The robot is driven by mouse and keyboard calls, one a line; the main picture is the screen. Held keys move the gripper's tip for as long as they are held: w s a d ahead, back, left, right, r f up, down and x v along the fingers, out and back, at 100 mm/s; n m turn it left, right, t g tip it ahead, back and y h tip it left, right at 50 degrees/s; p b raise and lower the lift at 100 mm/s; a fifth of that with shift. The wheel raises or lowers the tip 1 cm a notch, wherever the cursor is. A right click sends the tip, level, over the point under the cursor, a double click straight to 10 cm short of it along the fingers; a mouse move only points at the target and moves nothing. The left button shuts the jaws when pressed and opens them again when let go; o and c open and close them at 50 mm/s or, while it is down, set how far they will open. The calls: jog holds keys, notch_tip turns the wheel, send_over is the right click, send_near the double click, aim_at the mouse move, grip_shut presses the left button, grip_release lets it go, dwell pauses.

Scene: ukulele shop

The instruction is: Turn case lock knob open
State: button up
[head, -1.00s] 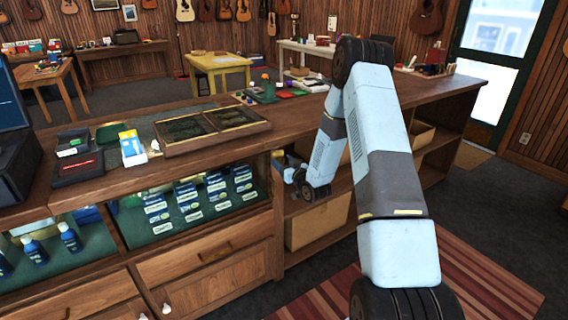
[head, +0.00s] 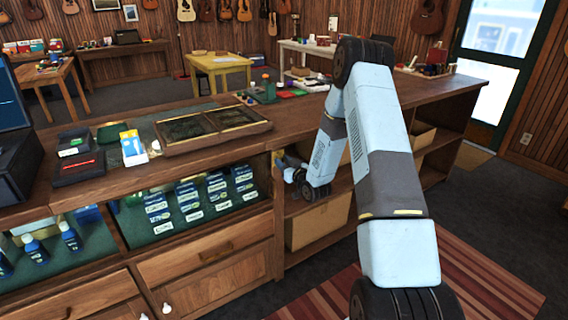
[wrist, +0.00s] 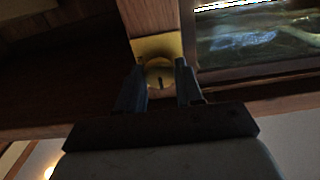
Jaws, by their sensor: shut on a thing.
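The case lock knob (wrist: 160,76) is a round brass knob with a dark slot that looks upright, in the wrist view. It sits on a square brass plate (wrist: 157,45) on the wooden post beside the display case glass. My gripper (wrist: 163,80) has one dark finger on each side of the knob and is shut on it. In the head view my gripper (head: 283,163) is at the counter's front, at the right end of the glass case (head: 190,200); the knob is hidden there.
The wooden counter (head: 95,187) carries a framed display tray (head: 212,129) above the case. Open shelves with a bin (head: 318,226) lie under and beside my arm. A drawer (head: 205,252) is below the glass. A striped rug (head: 480,265) covers the floor at right.

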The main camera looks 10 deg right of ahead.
jog(key=m, duration=0.4)
jog(key=shift+d+m, duration=0.2)
jog(key=shift+m, duration=0.1)
jog(key=m, duration=0.5)
jog(key=shift+d+f, duration=0.1)
jog(key=shift+d, duration=0.05)
jog(key=m, duration=0.5)
jog(key=shift+f+m, duration=0.1)
jog(key=shift+m, duration=0.3)
jog(key=shift+f+m, duration=0.1)
jog(key=shift+m, duration=1.2)
jog(key=o, duration=0.8)
jog(key=shift+c, duration=0.2)
jog(key=shift+o, duration=1.2)
